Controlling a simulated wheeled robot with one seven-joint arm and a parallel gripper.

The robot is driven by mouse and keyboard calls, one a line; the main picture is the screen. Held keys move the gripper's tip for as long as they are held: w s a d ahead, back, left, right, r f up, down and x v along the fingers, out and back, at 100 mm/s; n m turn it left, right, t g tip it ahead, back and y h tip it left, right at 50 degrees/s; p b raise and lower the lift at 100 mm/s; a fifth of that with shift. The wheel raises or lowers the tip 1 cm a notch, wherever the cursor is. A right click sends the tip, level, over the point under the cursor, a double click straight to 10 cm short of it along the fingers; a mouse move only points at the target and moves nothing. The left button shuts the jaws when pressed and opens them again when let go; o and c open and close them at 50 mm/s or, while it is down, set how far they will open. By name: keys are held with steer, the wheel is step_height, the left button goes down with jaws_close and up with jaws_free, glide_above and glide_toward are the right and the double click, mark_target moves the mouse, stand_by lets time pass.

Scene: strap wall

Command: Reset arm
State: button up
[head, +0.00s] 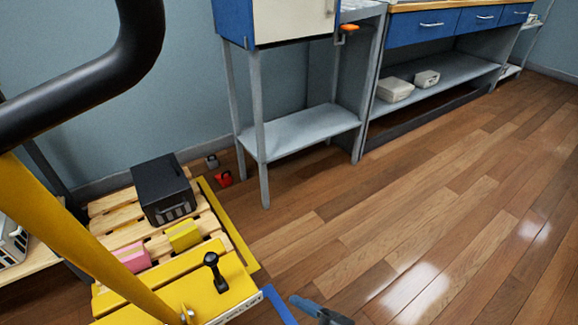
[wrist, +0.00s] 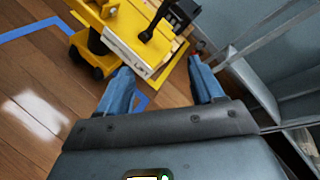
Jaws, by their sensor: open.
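My gripper (wrist: 162,86) is open in the wrist view, with its two blue fingers wide apart and nothing held between them. In the head view only a small part of my gripper (head: 318,310) shows at the bottom edge. It is over the wooden floor, just right of the yellow pallet truck (head: 225,290). In the wrist view the yellow truck (wrist: 88,20) with its black lever lies beyond the fingers, and I see no contact.
A wooden pallet (head: 105,207) carries a black box (head: 163,188), a yellow block (head: 184,235) and a pink block (head: 133,258). A grey stand with a shelf (head: 300,130) and a blue-drawer workbench (head: 430,30) line the wall. The floor (head: 430,200) at right is clear.

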steer(key=s+d+r+n+t+h+p, duration=0.1)
steer(key=s+d+r+n+h+p, duration=0.3)
steer(key=s+d+r, duration=0.4)
steer(key=s+d+r+n+t+h+p, duration=0.2)
steer(key=s+d+r+h+p, duration=0.3)
steer(key=s, duration=0.4)
steer(key=s+d+r+n+t+p, duration=0.1)
steer(key=s+d+r+n+p, duration=0.1)
steer(key=r, duration=0.7)
steer(key=s+d+r+n+t+h+p, duration=0.1)
steer(key=s+r+n+p, duration=0.3)
steer(key=r, duration=0.4)
steer(key=s+d+r+n+t+h+p, duration=0.1)
steer(key=s+d+r+n+p, duration=0.2)
steer(key=r, duration=0.6)
steer(key=shift+s+d+r+n, duration=0.35)
steer(key=shift+s+d+n, duration=0.05)
steer(key=shift+s+n, duration=0.4)
